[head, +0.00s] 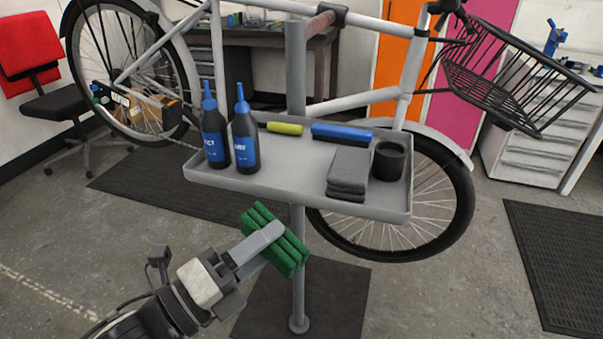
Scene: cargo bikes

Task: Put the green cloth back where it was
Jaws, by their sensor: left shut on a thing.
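The green cloth (256,217) is a folded, layered block. My left gripper (274,236) is shut on it and holds it tilted in the air, in front of and below the front edge of the grey tray (285,190). One finger lies across the cloth's near face; the other finger is hidden behind it. The tray is fixed to the stand's post. A folded grey cloth (348,171) lies on the tray's right part, beside a black cup (389,160). My right gripper is not in view.
Two dark bottles with blue caps (215,135) (245,140) stand on the tray's left. A yellow-handled tool (284,128) and a blue brush (341,132) lie along its back. The tray's front middle is bare. A bicycle with a basket (515,80) is behind the tray.

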